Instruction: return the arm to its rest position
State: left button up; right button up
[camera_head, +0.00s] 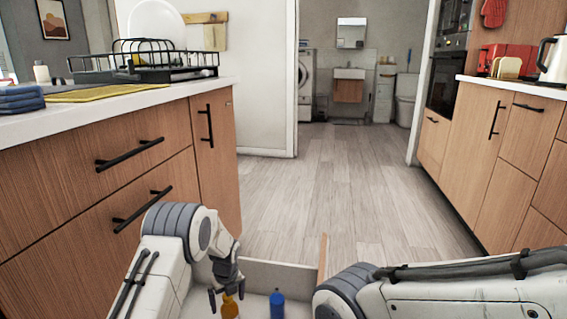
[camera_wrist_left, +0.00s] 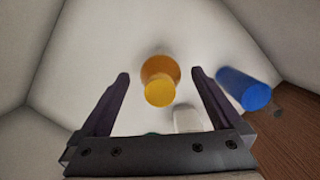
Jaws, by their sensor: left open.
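My left gripper (camera_head: 227,291) hangs down over a white open-topped box (camera_head: 275,274) low in front of me. In the left wrist view its two fingers (camera_wrist_left: 160,92) are spread apart with nothing gripped. An orange-yellow bottle (camera_head: 230,307) is in the box just below the fingertips; it also shows between the fingers in the left wrist view (camera_wrist_left: 160,82). A blue bottle (camera_head: 277,303) is to its right, outside the fingers in the left wrist view (camera_wrist_left: 243,89). My right arm comes in from the lower right; its gripper is out of view.
The island counter (camera_head: 110,113) is at left, with a black dish rack (camera_head: 150,62), a yellow cloth (camera_head: 107,92) and blue towels (camera_head: 20,99). Wooden cabinets (camera_head: 480,150) line the right. The wooden floor (camera_head: 345,195) ahead is clear. A whitish item (camera_wrist_left: 187,119) is also in the box.

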pick_arm(q)
jog(key=shift+f, duration=0.1)
